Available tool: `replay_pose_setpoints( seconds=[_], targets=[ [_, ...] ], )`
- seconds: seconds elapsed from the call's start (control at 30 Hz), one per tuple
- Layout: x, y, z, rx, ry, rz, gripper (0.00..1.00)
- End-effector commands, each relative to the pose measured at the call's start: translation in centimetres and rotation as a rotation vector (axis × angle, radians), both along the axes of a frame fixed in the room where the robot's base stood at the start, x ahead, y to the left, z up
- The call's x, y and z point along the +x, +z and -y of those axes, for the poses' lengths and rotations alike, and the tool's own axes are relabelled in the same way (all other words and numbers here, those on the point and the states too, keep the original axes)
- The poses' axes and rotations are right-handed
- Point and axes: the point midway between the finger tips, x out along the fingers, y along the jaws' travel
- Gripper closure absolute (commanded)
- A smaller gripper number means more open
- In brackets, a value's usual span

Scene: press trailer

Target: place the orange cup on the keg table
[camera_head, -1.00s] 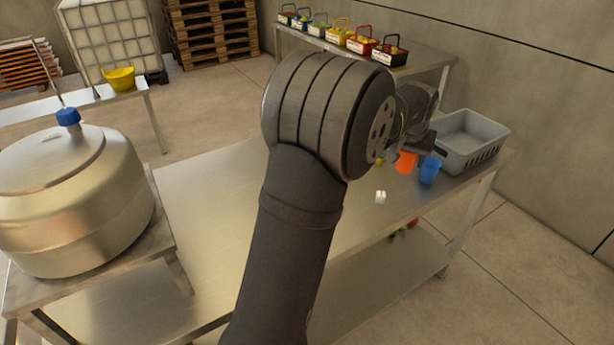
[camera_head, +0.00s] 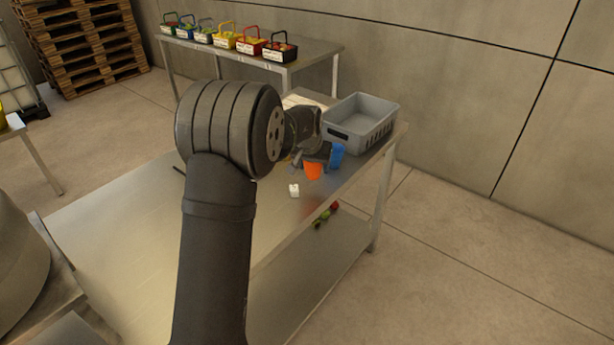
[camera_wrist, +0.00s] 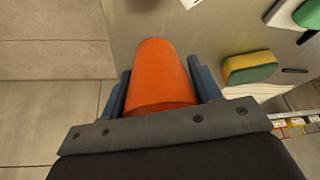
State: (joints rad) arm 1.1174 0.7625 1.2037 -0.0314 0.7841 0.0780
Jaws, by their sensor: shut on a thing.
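The orange cup (camera_head: 313,171) is held over the right part of the long steel workbench (camera_head: 120,225), left of a blue cup (camera_head: 337,155). My gripper (camera_head: 316,160) is shut on it. In the wrist view, my gripper (camera_wrist: 160,90) has a blue-grey finger on each side of the orange cup (camera_wrist: 160,70). I cannot tell whether the cup's base touches the bench. The keg table (camera_head: 50,265) stands at the lower left with the metal keg (camera_head: 15,255) on it, both cut off by the picture edge.
A grey crate (camera_head: 360,122) stands behind the cups. A small white block (camera_head: 294,190) lies on the bench. A yellow-green sponge (camera_wrist: 248,68) shows in the wrist view. Several coloured baskets (camera_head: 225,38) stand on a rear table. The bench's left half looks clear.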

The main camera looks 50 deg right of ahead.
Motion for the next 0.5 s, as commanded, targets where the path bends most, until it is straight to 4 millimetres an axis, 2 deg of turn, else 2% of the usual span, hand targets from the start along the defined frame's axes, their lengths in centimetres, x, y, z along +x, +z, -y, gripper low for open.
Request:
replay_pose_setpoints(
  seconds=[0.03, 0.17, 0.27, 0.5],
  targets=[
    [0.8, -0.4, 0.1, -0.001, 0.003, 0.0, 0.64],
    [1.8, -1.0, 0.1, 0.0, 0.0, 0.001, 0.64],
    [1.9, -1.5, 0.1, 0.0, 0.0, 0.0, 0.64],
    [1.9, -4.8, 0.1, 0.001, 0.0, 0.0, 0.64]
  ],
)
